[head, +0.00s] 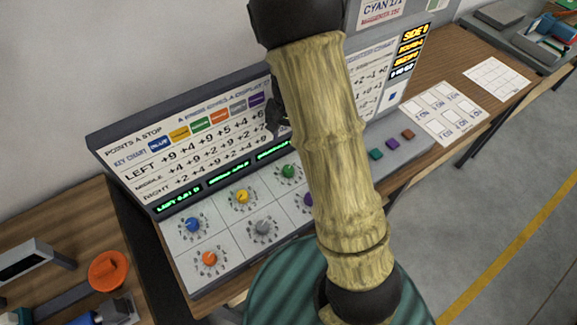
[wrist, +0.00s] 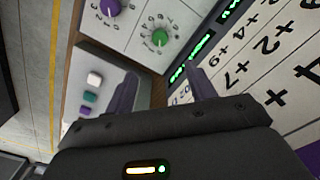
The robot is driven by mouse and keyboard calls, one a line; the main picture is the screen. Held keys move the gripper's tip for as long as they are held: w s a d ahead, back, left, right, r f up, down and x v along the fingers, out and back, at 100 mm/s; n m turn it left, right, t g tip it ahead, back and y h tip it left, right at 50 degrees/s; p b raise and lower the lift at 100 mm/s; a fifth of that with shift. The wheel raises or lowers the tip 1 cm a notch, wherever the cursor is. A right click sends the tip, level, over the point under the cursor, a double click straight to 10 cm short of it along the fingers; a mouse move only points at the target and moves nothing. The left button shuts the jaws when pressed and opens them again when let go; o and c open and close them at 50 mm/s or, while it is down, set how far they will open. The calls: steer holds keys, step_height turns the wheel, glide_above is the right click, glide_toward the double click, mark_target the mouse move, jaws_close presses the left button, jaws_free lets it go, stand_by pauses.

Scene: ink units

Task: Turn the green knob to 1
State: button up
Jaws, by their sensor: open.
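The green knob (head: 289,171) sits on the sloped white panel, in the back row to the right of the yellow knob (head: 242,196). It also shows in the wrist view (wrist: 160,37), with a ring of digits around it. Which digit it points to is too small to tell. My gripper (wrist: 163,82) is open and empty. Its two dark fingers are apart, and the green knob shows beyond them, between their tips and not touched. In the head view my arm hides most of the gripper.
Blue (head: 193,225), orange (head: 209,259), grey (head: 262,228) and purple (head: 309,199) knobs share the panel. A chart board (head: 190,140) with green displays rises behind them. Coloured keys (head: 392,144) lie to the right.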

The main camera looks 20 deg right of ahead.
mark_target(288, 168)
step_height(288, 168, down, 16)
steer(key=p, duration=0.3)
steer(key=shift+f, duration=0.2)
steer(key=shift+c, duration=0.2)
steer(key=c, duration=0.9)
